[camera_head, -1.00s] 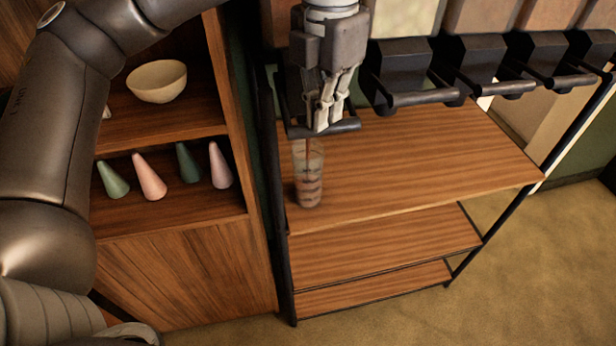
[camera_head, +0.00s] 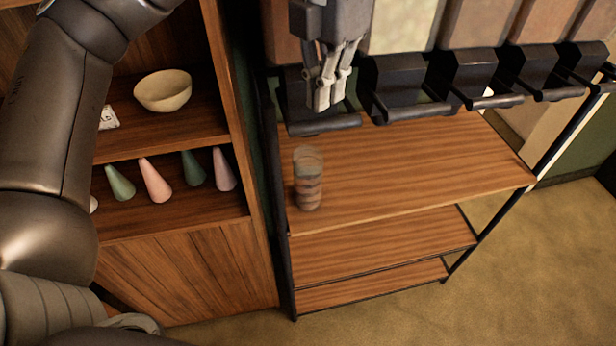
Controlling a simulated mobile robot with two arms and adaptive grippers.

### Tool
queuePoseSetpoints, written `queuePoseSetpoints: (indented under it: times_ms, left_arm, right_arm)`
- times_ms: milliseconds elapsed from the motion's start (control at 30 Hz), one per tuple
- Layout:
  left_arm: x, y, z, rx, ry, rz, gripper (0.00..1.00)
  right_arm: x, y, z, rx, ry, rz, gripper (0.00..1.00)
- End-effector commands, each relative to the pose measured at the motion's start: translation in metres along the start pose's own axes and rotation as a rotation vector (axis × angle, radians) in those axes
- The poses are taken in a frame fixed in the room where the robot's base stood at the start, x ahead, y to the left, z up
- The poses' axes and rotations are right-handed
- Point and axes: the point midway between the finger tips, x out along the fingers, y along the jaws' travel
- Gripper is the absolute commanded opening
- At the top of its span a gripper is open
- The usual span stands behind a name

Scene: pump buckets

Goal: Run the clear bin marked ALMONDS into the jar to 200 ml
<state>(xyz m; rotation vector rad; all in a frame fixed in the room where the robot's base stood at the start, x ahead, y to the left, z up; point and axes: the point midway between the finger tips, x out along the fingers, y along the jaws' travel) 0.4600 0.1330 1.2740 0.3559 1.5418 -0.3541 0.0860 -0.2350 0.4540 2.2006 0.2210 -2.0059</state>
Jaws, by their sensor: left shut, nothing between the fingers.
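A clear jar (camera_head: 308,180) stands upright on the left end of the wooden top shelf (camera_head: 420,165), below the leftmost dispenser. It holds reddish-brown contents and has dark marks on its side; the level cannot be read. My left gripper (camera_head: 321,108) is shut and empty, pointing down in front of the leftmost black dispenser spout (camera_head: 295,97), just above its front bar (camera_head: 320,126). Several bins stand in a row along the top, including a pale speckled one (camera_head: 403,22). No ALMONDS label can be read. My right gripper is not in view.
A wooden cabinet (camera_head: 190,265) on the left holds a cream bowl (camera_head: 163,90), several coloured cones such as a pink one (camera_head: 155,181), and a partly seen white card (camera_head: 108,118). The shelf right of the jar is clear.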

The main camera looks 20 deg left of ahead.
Motion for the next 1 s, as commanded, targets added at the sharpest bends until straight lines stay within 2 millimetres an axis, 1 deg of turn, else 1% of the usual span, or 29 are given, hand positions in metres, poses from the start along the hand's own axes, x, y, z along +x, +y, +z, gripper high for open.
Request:
queuePoseSetpoints:
  times_ms: [133,267,500,633,1000]
  left_arm:
    - [0.001,0.000,0.000,0.000,0.000,0.000,0.00]
    - [-0.006,0.000,0.000,0.000,-0.001,-0.001,0.00]
    - [-0.035,0.000,0.000,0.001,-0.002,-0.001,0.00]
    - [-0.048,0.000,0.000,0.001,-0.001,-0.001,0.00]
    - [-0.049,0.000,0.000,0.000,-0.001,-0.001,0.00]
  right_arm:
    - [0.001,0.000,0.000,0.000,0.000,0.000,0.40]
    - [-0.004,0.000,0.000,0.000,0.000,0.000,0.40]
    - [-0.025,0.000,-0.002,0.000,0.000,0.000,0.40]
    - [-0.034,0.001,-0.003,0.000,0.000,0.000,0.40]
    - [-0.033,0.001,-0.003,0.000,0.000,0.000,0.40]
